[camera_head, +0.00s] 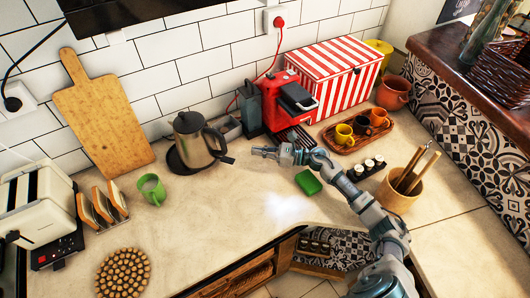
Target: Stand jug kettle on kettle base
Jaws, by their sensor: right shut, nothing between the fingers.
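The jug kettle (194,141) is metallic grey-brown with a dark lid and a black handle on its right side. It stands upright at the back of the counter, on or over the dark round kettle base (176,163), whose rim shows at its lower left. Whether it sits fully seated cannot be told. My right gripper (258,152) is shut and empty, a little to the right of the kettle's handle and apart from it. My left gripper is not in view.
A green mug (151,189) stands left of the kettle, near a toast rack (103,207) and toaster (37,207). A red coffee machine (283,101) stands behind my right gripper. A green sponge (308,182) lies below my right arm. The front middle counter is clear.

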